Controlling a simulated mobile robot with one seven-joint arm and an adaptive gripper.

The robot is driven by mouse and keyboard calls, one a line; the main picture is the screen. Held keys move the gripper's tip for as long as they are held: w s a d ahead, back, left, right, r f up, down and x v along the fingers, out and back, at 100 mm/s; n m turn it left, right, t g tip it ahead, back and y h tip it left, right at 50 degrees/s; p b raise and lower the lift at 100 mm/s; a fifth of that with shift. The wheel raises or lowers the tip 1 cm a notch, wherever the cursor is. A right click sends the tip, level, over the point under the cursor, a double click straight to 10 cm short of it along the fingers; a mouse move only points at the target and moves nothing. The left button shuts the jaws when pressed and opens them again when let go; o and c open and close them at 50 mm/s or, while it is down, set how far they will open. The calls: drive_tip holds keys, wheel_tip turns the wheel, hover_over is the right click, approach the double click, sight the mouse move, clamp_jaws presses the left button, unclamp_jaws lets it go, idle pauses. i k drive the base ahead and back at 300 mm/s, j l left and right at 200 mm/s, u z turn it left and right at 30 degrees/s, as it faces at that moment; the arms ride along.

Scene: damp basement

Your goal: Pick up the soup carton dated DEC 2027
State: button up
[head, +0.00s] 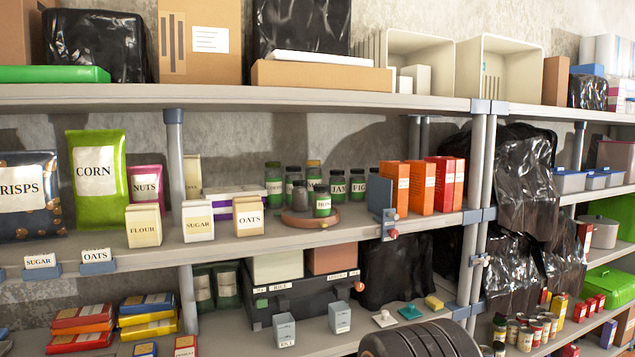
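A group of upright cartons stands on the middle shelf, right of centre: an orange carton (394,186), another orange carton (420,188) and a red carton (444,186). More red shows behind them. My gripper is not in view.
Black plastic wrapping (525,185) hangs right of the shelf post (483,190). A dark ribbed rounded thing (425,340) rises at the bottom. The upper shelf (240,97) overhangs the cartons.

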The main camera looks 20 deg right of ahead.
sight(395, 171)
drive_tip(key=i+l+z, duration=0.5)
drive_tip(key=i, duration=0.3)
drive_tip(key=i+l+z, duration=0.3)
drive_tip(key=i, duration=0.15)
drive_tip(key=k+j, duration=0.05)
drive_tip(key=j, duration=0.05)
